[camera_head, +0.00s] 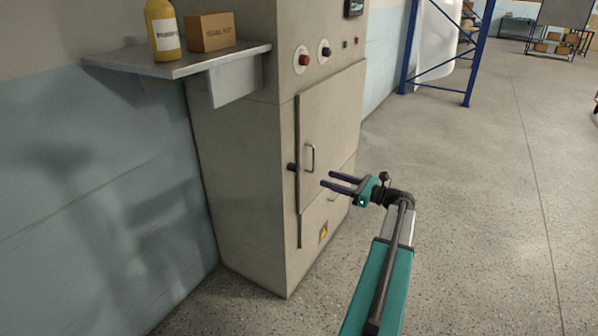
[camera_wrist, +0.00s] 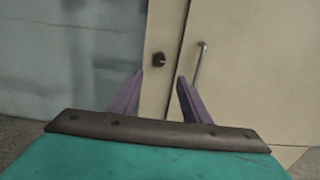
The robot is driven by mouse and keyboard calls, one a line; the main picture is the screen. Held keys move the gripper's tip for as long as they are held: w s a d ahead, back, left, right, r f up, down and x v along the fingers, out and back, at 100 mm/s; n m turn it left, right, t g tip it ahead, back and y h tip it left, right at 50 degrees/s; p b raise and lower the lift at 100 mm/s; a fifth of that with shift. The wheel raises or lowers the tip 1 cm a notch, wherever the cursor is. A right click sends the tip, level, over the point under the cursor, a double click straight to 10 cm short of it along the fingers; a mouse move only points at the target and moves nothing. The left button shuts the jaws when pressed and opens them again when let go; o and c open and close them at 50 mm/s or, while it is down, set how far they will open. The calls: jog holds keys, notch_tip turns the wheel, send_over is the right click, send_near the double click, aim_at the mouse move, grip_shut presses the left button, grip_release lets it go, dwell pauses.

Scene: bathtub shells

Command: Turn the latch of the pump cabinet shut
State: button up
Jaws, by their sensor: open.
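The pump cabinet (camera_head: 235,190) is a tall beige box, and its door (camera_head: 330,125) looks closed or nearly so, with a dark gap along its left edge. The latch (camera_head: 292,167) is a small dark knob on the frame just left of that gap. It also shows in the wrist view (camera_wrist: 158,59), beyond and between my fingertips. A metal handle (camera_head: 310,158) is on the door. My gripper (camera_head: 326,180) is open and empty, in front of the door, to the right of the latch and apart from it. The latch's exact angle is too small to tell.
A grey shelf (camera_head: 190,62) juts out left of the cabinet, holding a yellow bottle (camera_head: 163,32) and a brown box (camera_head: 211,31). A red button (camera_head: 303,59) and a dark knob are above the door. Blue racking (camera_head: 408,45) stands behind. The floor at right is clear.

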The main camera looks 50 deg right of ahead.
aim_at(299, 170)
jog(key=shift+w, duration=0.15)
jog(key=x, duration=1.3)
jog(key=shift+w+a, duration=0.1)
jog(key=shift+w, duration=0.2)
jog(key=c, duration=1)
jog(key=shift+c, duration=0.2)
